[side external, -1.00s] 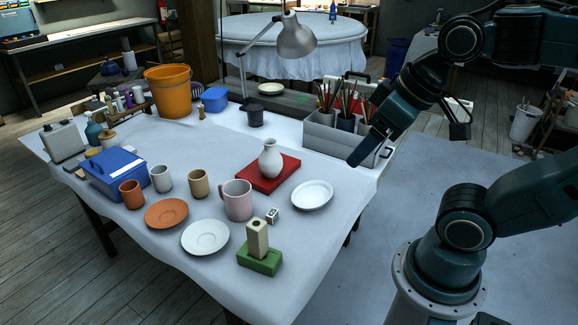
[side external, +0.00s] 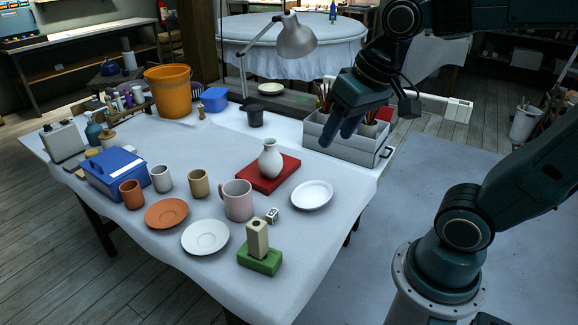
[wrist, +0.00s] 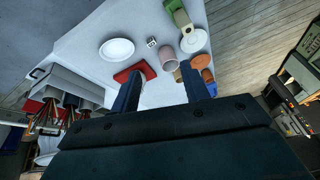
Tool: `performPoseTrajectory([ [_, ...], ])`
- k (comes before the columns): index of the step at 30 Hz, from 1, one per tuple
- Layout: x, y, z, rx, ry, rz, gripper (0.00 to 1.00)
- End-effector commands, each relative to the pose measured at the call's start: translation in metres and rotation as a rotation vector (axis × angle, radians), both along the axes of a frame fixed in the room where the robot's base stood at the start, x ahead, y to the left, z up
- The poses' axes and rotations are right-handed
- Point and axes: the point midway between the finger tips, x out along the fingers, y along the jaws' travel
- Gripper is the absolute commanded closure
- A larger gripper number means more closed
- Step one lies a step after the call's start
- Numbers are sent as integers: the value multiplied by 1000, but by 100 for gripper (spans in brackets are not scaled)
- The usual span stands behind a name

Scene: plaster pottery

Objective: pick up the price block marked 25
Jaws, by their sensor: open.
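A small white block with dark markings (side external: 271,215) sits on the white-covered table, just right of the pink mug (side external: 238,200). It looks like the price block, but its number is too small to read. It also shows in the wrist view (wrist: 152,42), beyond the fingers. My gripper (side external: 338,140) is high at the back right, in front of the grey brush caddy in the picture. Its two fingers are apart and empty, well away from the block. In the wrist view the gap between the fingertips (wrist: 161,72) faces the table.
A white plate (side external: 312,195) and a red board (side external: 256,181) with a white vase (side external: 270,160) are behind the block. A beige upright piece (side external: 257,240) on a green block (side external: 260,262) stands in front. The grey caddy (side external: 352,146) with brushes is at the back right.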

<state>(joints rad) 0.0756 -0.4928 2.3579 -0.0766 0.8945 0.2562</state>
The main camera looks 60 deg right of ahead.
Motion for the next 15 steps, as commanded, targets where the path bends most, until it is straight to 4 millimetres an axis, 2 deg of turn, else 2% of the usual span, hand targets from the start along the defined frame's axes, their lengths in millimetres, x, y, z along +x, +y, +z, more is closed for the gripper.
performPoseTrajectory([
  [8, 51, -11, -12, 103, 100, -207, 55],
  [15, 93, -24, -33, 186, 184, -389, 55],
])
